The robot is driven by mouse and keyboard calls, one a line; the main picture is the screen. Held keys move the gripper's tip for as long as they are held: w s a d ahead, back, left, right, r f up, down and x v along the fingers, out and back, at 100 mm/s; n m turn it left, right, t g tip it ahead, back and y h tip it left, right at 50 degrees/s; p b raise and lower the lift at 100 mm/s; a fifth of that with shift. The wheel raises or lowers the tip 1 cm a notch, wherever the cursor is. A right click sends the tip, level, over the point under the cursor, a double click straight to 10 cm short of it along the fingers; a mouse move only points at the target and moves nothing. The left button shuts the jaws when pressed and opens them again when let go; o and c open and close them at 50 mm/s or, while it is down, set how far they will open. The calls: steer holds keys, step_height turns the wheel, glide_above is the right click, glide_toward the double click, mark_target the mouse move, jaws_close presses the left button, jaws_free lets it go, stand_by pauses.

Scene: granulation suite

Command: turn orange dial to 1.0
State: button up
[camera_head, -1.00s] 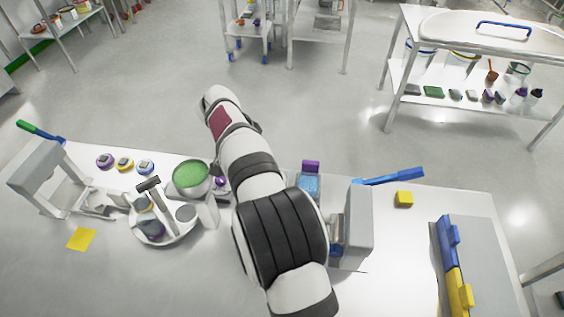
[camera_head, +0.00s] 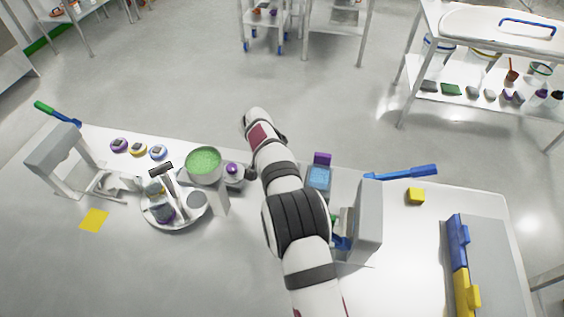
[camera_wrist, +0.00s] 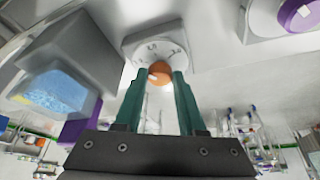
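The orange dial (camera_wrist: 160,74) sits on a pale round face with dark scale marks and numbers in the wrist view. A small white mark shows on the dial; the exact value it points to is too small to read. My gripper (camera_wrist: 161,73) has two teal fingers that stand apart, with their tips on either side of the dial. I cannot tell whether the fingertips touch it. In the head view my arm hides the dial and the gripper.
A bowl of green material (camera_head: 204,164) and a grey press with a blue handle (camera_head: 368,222) flank my arm.

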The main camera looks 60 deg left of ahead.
jaws_close()
steer(key=n, duration=0.2)
steer(key=n+y, duration=0.1)
steer(key=n, duration=0.1)
steer(key=shift+w+d+n+g+y, duration=0.15)
steer(key=shift+n+g+y, duration=0.15)
steer(key=shift+g, duration=0.1)
steer(key=o, duration=0.6)
jaws_free()
steer(key=v, duration=1.5)
steer(key=shift+r, duration=0.4)
